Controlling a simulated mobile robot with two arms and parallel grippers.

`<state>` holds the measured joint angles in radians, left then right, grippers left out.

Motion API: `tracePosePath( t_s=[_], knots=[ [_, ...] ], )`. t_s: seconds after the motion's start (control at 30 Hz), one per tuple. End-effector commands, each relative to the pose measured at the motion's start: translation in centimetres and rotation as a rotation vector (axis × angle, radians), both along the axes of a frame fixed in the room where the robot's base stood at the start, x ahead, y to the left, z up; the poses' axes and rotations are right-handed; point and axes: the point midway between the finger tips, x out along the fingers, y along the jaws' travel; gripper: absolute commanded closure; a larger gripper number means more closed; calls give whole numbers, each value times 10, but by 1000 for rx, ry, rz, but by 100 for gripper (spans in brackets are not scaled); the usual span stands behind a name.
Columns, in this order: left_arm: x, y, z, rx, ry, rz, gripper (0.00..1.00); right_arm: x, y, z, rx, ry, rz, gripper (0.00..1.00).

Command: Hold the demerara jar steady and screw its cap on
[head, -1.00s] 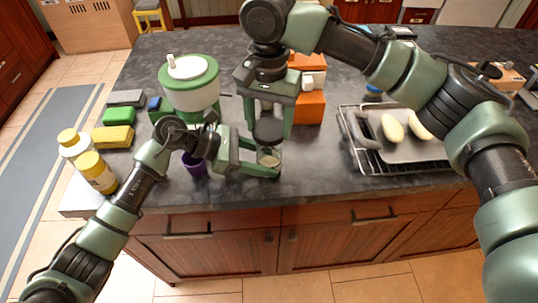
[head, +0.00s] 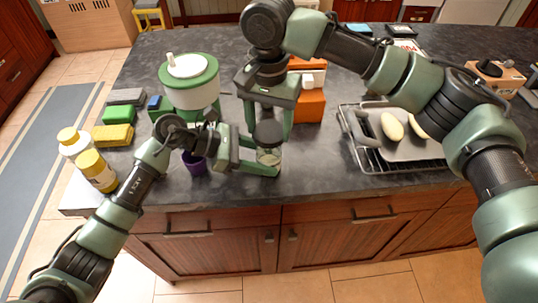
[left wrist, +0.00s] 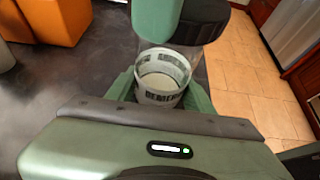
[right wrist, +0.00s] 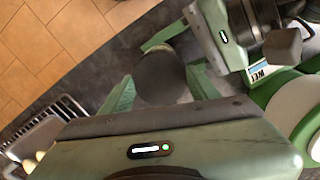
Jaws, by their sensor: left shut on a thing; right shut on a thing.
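The demerara jar (head: 268,158) is clear glass and stands upright near the counter's front edge. Its label and pale contents show in the left wrist view (left wrist: 160,88). My left gripper (head: 268,168) is shut around the jar's lower part from the left. The dark cap (head: 268,134) sits at the jar's top and looks level; I cannot tell how far its thread is engaged. My right gripper (head: 269,122) points down and is shut on the cap, one finger on each side. In the right wrist view the cap (right wrist: 161,74) lies between the fingers and hides most of the jar.
A purple cup (head: 194,164) and a green-and-white appliance (head: 190,82) stand to the left. An orange box (head: 309,106) is close behind my right gripper. A rack with a tray (head: 405,148) is to the right. Yellow-capped bottles (head: 94,170) stand far left.

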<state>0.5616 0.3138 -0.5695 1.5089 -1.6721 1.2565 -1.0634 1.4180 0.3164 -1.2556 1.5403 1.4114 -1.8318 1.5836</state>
Motion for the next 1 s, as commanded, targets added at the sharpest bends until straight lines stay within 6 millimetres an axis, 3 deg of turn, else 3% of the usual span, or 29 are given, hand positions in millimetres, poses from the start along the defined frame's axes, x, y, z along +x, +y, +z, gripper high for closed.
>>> tracePosePath(
  t_s=[1.0],
  knots=[
    [0, 0, 0, 0, 0, 0, 71, 0, 0, -8, 0, 1, 0, 77]
  ],
)
